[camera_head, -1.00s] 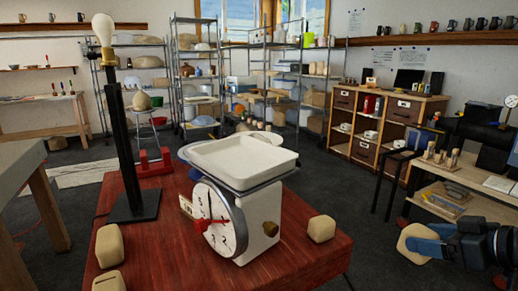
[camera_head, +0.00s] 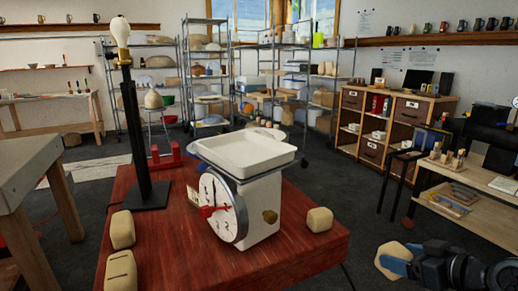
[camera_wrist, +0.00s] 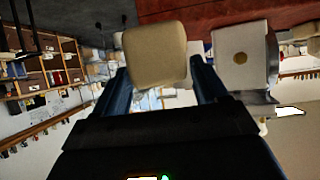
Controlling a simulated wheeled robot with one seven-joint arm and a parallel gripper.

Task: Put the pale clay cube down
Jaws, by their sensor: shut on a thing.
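My gripper (camera_head: 396,264) is at the lower right of the head view, off the right side of the red table. It is shut on a pale clay cube (camera_head: 388,259), held in the air between the blue fingers. In the wrist view the same cube (camera_wrist: 155,54) sits between the fingertips, apart from the table. A similar cube (camera_head: 319,219) rests on the red table (camera_head: 285,262) right of the white scale (camera_head: 262,205). Two more lie at the table's left: one plain (camera_head: 122,229), one with a slot on top (camera_head: 121,270).
The scale carries an empty-looking white tray (camera_head: 245,152). A black lamp stand with a bulb (camera_head: 120,32) rises behind it. Bare table top shows at the front right. A wooden bench (camera_head: 465,195) stands at the right, and a grey-topped table (camera_head: 25,165) at the left.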

